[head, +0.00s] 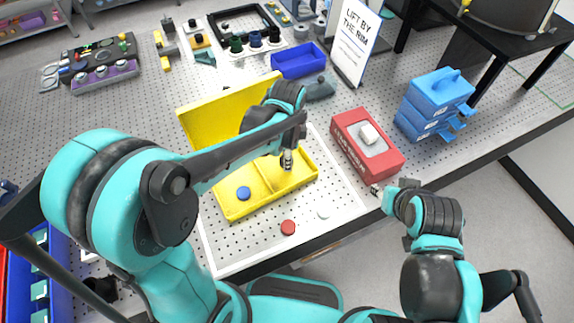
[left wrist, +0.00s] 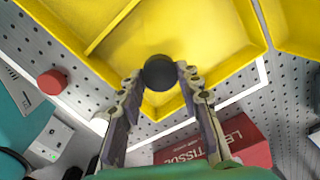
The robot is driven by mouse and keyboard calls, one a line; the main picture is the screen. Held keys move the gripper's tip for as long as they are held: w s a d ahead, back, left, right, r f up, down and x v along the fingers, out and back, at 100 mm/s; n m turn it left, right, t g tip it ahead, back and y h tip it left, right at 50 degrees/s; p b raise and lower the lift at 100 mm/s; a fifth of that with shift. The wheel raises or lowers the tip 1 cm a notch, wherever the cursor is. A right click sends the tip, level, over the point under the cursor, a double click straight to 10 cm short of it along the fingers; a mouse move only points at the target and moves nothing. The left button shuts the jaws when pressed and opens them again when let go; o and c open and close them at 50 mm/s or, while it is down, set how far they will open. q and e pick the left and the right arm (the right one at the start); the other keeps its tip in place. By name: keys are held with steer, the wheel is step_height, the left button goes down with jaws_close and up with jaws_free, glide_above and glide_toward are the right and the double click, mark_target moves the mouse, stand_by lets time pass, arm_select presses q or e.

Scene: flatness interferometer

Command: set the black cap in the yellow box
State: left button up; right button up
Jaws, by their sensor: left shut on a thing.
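The yellow box (head: 232,211) lies open, its lid (head: 230,106) raised at the back and a divider splitting it into two compartments. A blue cap (head: 243,193) lies in its left compartment. My left gripper (head: 287,160) is over the right compartment. In the left wrist view my left gripper (left wrist: 160,82) is shut on the round black cap (left wrist: 160,71), held between the fingertips with the yellow box (left wrist: 195,30) behind it. In the head view the fingers hide the cap. My right gripper (head: 377,190) is by the table's front edge, small and unclear.
A red cap (head: 288,227) and a white cap (head: 323,214) lie on the perforated table in front of the box. A red tissue box (head: 390,165) stands right of it. Blue stacked drawers (head: 437,95), a white sign (head: 352,40) and a blue bin (head: 299,62) are farther back.

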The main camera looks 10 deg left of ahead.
arm_select(q)
step_height(320, 180, down, 4)
steer(key=shift+f+b, duration=0.1)
steer(key=shift+b, duration=0.65)
steer(key=o, duration=0.7)
steer(key=shift+o, duration=0.2)
